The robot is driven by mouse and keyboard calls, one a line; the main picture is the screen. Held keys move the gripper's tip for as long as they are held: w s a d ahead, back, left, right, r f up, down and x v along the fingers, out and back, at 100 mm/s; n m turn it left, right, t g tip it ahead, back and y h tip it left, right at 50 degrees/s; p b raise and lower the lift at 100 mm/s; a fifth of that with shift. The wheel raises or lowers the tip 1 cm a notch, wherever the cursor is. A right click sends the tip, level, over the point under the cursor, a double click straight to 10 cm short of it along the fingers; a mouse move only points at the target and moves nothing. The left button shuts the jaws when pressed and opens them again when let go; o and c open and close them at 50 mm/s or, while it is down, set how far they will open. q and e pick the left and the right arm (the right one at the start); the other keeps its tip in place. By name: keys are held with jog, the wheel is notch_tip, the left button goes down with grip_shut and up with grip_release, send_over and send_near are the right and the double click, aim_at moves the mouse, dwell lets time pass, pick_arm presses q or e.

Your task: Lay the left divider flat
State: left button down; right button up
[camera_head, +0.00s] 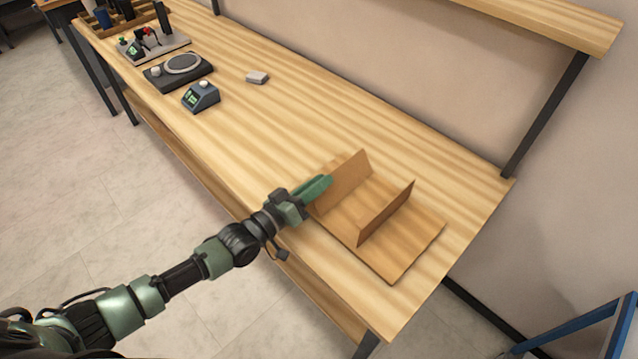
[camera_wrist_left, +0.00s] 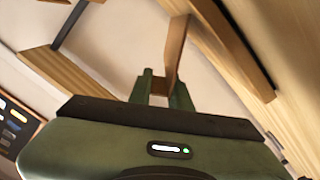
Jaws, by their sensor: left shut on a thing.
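The left divider (camera_head: 347,179) is a thin brown wooden panel standing up from the left part of a flat wooden base (camera_head: 405,258), tilted slightly. My left gripper (camera_head: 322,187) is shut on the near left edge of this divider. The left wrist view shows the divider (camera_wrist_left: 175,50) rising between the two green fingers of the gripper (camera_wrist_left: 162,86). A second divider (camera_head: 386,214) stands up from the base to the right, apart from the gripper. My right gripper is in neither view.
The base lies on the wooden workbench (camera_head: 290,125) near its right end.

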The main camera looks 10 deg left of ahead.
pick_arm(q)
jog(key=shift+f, duration=0.1)
jog(key=c, duration=1.4)
grip_release()
jog(key=shift+o, duration=0.2)
jog(key=shift+s, duration=0.1)
jog(key=shift+s+a, duration=0.2)
jog(key=b+v, duration=0.1)
jog(key=v, duration=0.6)
jog(key=shift+s, duration=0.1)
